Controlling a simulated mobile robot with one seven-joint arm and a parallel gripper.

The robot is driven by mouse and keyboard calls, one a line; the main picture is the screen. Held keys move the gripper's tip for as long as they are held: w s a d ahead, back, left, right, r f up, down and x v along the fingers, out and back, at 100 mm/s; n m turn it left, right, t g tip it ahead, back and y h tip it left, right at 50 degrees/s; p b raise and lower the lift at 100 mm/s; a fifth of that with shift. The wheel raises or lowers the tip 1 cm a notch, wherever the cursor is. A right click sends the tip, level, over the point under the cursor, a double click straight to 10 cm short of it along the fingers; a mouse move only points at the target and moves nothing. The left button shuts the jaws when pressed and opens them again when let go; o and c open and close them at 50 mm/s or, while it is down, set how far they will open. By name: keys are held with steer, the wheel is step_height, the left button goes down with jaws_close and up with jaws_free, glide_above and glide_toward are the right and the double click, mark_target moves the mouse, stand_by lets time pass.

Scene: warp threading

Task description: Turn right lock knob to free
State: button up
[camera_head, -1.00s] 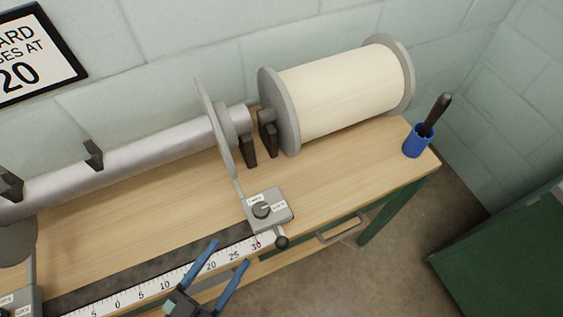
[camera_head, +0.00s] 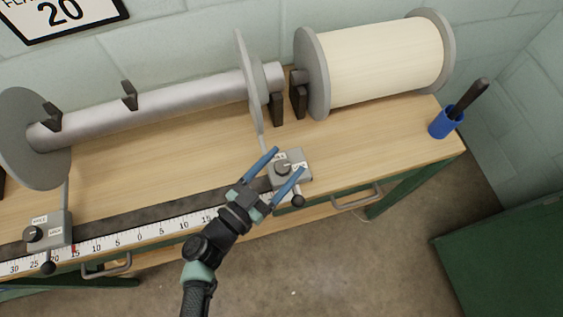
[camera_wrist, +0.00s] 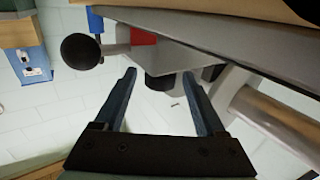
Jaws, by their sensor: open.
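The right lock knob (camera_head: 282,168) is a small dark knob on top of a grey block (camera_head: 304,181) at the front of the bench. Small white labels sit beside it, too small to read surely. My gripper (camera_head: 289,160) is open and empty, with its blue fingers at the block and the knob between them in the head view. In the wrist view the dark knob (camera_wrist: 160,88) shows just beyond and between the open fingertips (camera_wrist: 161,75). I see no contact with it.
A ball-ended lever (camera_head: 298,200) sticks out from the block's front. A grey disc (camera_head: 248,85) rises behind it, near the cream roll (camera_head: 380,62). A second knob block (camera_head: 58,228) is at the left. A ruler (camera_head: 150,230) runs along the front edge. A blue cup (camera_head: 441,126) stands at the right.

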jaws_close()
stand_by(0.4)
